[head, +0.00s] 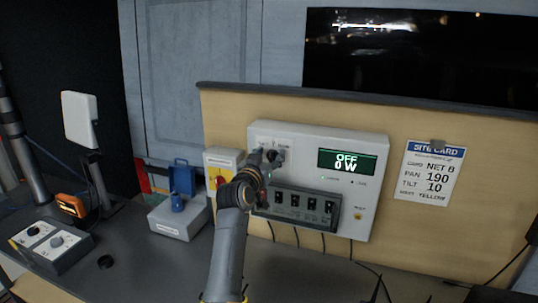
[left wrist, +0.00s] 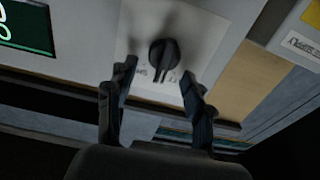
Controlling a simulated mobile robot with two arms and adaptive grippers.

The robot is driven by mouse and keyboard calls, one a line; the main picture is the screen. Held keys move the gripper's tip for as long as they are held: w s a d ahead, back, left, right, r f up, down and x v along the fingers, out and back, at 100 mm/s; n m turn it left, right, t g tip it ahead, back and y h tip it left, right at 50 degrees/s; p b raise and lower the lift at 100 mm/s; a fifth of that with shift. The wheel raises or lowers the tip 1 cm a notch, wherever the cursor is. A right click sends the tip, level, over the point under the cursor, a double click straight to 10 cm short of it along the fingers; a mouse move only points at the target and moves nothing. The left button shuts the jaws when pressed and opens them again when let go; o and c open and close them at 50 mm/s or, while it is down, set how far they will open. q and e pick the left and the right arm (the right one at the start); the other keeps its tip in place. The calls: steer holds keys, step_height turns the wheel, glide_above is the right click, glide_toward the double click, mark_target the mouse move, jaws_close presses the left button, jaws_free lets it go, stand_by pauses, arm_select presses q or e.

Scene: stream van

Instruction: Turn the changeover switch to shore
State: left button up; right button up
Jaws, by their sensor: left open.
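The changeover switch is a round black knob (left wrist: 163,58) on a pale plate (left wrist: 190,22) of the white power panel (head: 300,142). In the left wrist view the knob's grip bar runs roughly up and down in the picture. My left gripper (left wrist: 155,92) is open, with its two fingers pointing at the panel on either side of the knob, a little short of it. In the head view my left gripper (head: 266,158) covers the knob and much of its plate. My right gripper is not in view.
A row of black breakers (head: 300,205) sits below my gripper. A grey box with a blue part (head: 178,216) is on the desk. A site card (head: 432,172) hangs at right.

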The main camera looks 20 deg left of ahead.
arm_select(q)
jaws_close()
steer(key=m, duration=0.4)
steer(key=shift+d, duration=0.25)
steer(key=shift+d+f+m+p, duration=0.2)
steer(key=shift+m+p, duration=0.2)
steer(key=shift+m, duration=0.8)
steer(key=shift+d+f+m+p, duration=0.15)
steer(key=shift+m+p, duration=0.25)
steer(key=shift+m, duration=0.8)
